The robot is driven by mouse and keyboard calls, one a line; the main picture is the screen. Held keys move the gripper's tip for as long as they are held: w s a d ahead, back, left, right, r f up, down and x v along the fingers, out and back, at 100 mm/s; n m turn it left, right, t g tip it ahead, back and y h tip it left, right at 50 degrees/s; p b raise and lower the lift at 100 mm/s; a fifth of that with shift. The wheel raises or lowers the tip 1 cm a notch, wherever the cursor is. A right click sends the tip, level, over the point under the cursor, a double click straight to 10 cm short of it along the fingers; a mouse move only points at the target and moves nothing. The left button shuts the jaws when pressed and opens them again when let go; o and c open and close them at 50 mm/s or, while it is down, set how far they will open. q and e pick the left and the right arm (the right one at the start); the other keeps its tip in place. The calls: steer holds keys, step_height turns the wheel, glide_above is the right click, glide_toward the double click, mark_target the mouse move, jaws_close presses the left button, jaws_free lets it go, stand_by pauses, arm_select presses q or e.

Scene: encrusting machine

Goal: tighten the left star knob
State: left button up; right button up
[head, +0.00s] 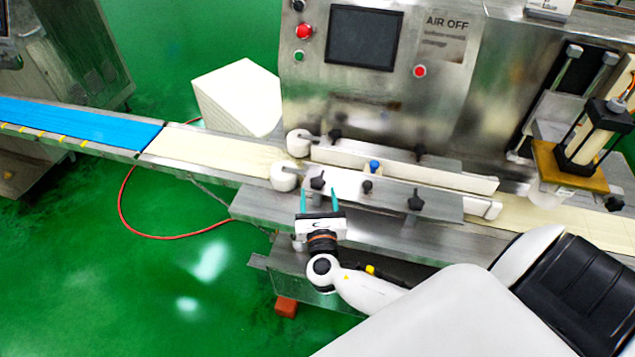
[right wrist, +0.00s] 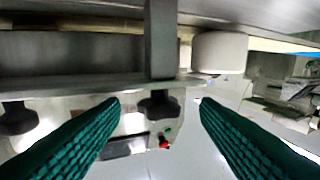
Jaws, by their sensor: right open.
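The left star knob (head: 317,182) is black and sits on the front guide rail of the conveyor, just right of a white roller. My right gripper (head: 319,198) is open, its two teal fingers pointing at the rail on either side of the knob's line. In the right wrist view a dark knob (right wrist: 159,105), seemingly the same one, shows between the spread fingers (right wrist: 160,108), apart from both. Whether the fingertips reach as far as the knob is unclear. The right star knob (head: 415,200) stands farther right on the rail. My left gripper is not in view.
White rollers (head: 284,176) stand at the rail's left end. A small dark knob (head: 367,186) and a blue-topped knob (head: 374,165) are between the star knobs. The control panel (head: 364,38) rises behind. A red hose (head: 165,236) lies on the green floor at left.

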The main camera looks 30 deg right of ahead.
mark_target(318, 191)
steer(key=shift+x, duration=2.1)
steer(key=shift+c, duration=0.6)
steer(key=c, duration=0.9)
